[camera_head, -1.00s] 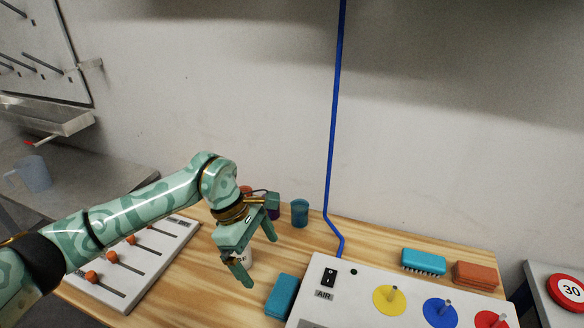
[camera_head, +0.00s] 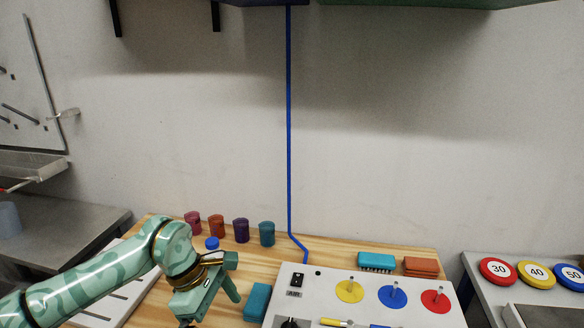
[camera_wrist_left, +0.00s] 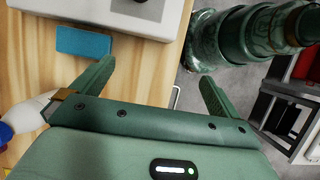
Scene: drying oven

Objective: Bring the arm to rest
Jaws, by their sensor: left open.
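My left arm comes in from the lower left in the head view. Its green gripper (camera_head: 209,306) is over the wooden table (camera_head: 345,250), left of a teal block (camera_head: 257,300), with its lower part near the picture's bottom edge. In the left wrist view the gripper (camera_wrist_left: 157,76) has its two fingers wide apart with nothing between them. The teal block (camera_wrist_left: 83,42) lies beyond the left finger there. A white bottle (camera_wrist_left: 28,112) shows at the left edge, beside the gripper and not held. My right gripper is not in view.
Several coloured cups (camera_head: 241,231) stand behind the arm, with a blue bottle cap (camera_head: 212,243) in front. A white control box (camera_head: 345,315) with coloured discs is at right. A teal brush (camera_head: 376,262) and orange block (camera_head: 421,267) lie behind it. A slotted panel (camera_head: 121,300) is partly hidden by my arm.

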